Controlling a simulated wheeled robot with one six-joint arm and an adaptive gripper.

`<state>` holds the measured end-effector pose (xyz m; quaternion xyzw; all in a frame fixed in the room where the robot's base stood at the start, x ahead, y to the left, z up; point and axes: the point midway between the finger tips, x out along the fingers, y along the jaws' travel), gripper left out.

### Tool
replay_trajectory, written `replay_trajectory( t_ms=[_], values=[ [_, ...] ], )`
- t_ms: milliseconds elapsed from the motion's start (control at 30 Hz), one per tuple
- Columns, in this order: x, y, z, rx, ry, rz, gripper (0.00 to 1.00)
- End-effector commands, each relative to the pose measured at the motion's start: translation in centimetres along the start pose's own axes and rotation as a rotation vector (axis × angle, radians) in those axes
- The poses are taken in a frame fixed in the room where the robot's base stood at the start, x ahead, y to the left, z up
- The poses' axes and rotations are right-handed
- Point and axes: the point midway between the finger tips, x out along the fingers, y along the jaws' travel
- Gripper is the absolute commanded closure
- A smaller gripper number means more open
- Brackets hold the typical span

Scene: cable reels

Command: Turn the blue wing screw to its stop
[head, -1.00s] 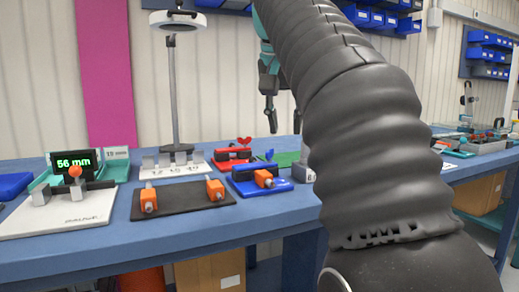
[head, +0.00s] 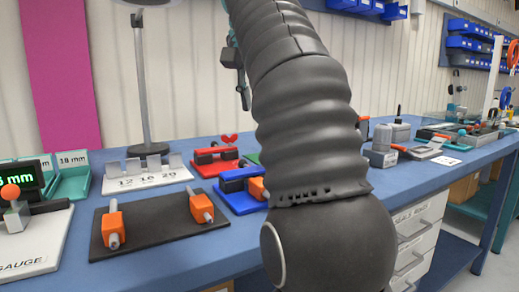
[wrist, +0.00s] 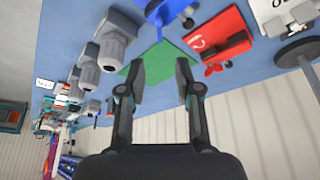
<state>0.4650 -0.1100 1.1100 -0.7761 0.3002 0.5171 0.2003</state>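The blue fixture (head: 238,187) stands on the bench in the head view, a dark block on a blue base plate, partly behind my arm. Its blue wing screw is hidden there by my arm. In the wrist view, what looks like the blue wing screw (wrist: 158,20) is at the top edge, partly cut off, beyond my fingertips. My gripper (wrist: 160,72) is open and empty, with a green mat (wrist: 160,58) beyond its fingers. In the head view my gripper (head: 242,88) is partly covered by my arm and held above the bench, apart from the fixture.
The red fixture (head: 208,168) with a red wing screw (head: 228,138) stands beside the blue one. A black board (head: 155,232) with orange clamps lies in front, and a lamp stand (head: 141,90) rises behind.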

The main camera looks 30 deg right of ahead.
Motion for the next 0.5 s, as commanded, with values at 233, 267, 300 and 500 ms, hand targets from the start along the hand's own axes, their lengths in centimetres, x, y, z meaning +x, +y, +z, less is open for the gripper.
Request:
replay_trajectory(
  t_ms=[233, 267, 300, 500],
  values=[
    [2.4, 0.1, 0.0, 0.002, -0.005, 0.004, 0.67],
    [2.8, 0.1, 0.0, 0.002, -0.004, 0.003, 0.67],
    [3.2, 0.1, 0.0, 0.002, -0.004, 0.003, 0.67],
    [6.5, 0.0, 0.2, 0.001, -0.004, 0.002, 0.67]
  ],
)
